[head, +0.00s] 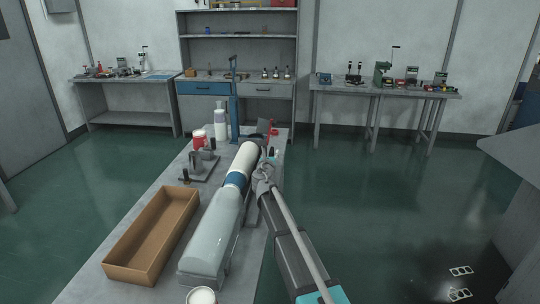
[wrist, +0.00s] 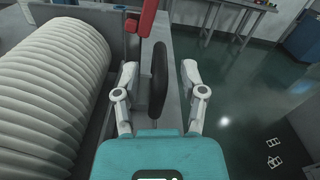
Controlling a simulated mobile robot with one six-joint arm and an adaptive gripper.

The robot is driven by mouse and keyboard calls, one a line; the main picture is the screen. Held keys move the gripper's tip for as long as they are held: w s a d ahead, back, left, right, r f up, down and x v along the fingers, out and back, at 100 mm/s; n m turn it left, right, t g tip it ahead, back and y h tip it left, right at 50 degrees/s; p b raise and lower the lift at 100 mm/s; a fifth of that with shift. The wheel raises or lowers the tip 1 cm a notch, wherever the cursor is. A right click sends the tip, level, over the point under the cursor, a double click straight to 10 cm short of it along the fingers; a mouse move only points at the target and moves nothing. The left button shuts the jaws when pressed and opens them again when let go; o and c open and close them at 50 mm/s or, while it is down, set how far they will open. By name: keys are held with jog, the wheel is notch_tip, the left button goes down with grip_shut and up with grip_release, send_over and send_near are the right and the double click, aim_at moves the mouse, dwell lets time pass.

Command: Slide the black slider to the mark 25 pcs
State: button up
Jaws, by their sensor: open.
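A black, thin, upright rounded piece (wrist: 160,76), which looks like the black slider, stands between the open fingers of my gripper (wrist: 159,78) in the wrist view. In the head view my gripper (head: 264,176) is at the right side of the bench machine, beside a row of nested white cups (head: 246,157). The cups (wrist: 50,95) fill the left of the wrist view. I cannot read the 25 pcs mark in either view. The slider cannot be made out in the head view.
A red part (wrist: 146,18) stands just beyond the black piece. A clear tube (head: 212,235) and an open brown box (head: 120,271) lie on the bench left of my arm. Free green floor (head: 370,210) lies right of the bench. Tables stand along the far wall.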

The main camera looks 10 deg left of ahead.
jog(key=shift+c, duration=0.3)
grip_shut()
jog(key=shift+s, duration=1.5)
jog(key=shift+o, duration=0.3)
grip_release()
